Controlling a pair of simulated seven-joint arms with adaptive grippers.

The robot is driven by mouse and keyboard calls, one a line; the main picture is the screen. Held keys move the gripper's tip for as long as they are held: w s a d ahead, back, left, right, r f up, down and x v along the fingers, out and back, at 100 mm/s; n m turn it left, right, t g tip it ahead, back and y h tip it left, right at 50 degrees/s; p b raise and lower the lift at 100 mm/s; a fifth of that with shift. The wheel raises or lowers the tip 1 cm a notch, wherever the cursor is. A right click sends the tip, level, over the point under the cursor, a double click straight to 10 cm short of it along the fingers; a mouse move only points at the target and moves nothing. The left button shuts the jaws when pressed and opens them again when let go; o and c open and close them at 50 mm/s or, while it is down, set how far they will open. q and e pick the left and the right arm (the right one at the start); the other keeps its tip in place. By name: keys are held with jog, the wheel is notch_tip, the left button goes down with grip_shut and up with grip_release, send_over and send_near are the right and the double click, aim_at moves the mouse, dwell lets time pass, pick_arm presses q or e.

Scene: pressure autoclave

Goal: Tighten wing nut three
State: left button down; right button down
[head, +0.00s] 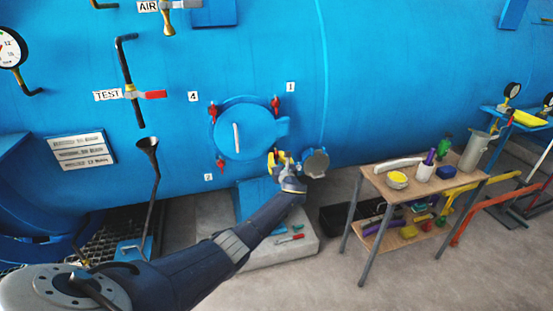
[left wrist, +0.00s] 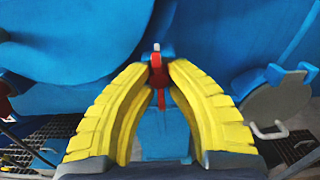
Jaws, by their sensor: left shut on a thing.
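The round blue door (head: 240,130) on the big blue vessel has red wing nuts around its rim: one at upper right (head: 275,106), one at upper left (head: 213,113) and one at lower left (head: 220,165). My left gripper (head: 278,158), with yellow fingers, is at the door's lower right edge. In the left wrist view its fingertips (left wrist: 159,72) are closed on a red wing nut (left wrist: 158,74), which stays at the door rim. In the head view the gripper largely hides that nut. The number plate at lower left is too small to read surely. My right gripper is out of view.
A small round cover (head: 315,162) sticks out just right of the gripper. A wooden bench (head: 380,180) with tools stands further right. A funnel pipe (head: 150,190) rises at left. A pale block (head: 285,252) with small items lies below the door.

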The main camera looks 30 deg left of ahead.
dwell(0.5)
pick_arm(q)
jog(key=c, duration=1.3)
grip_release()
jog(key=shift+v, duration=6)
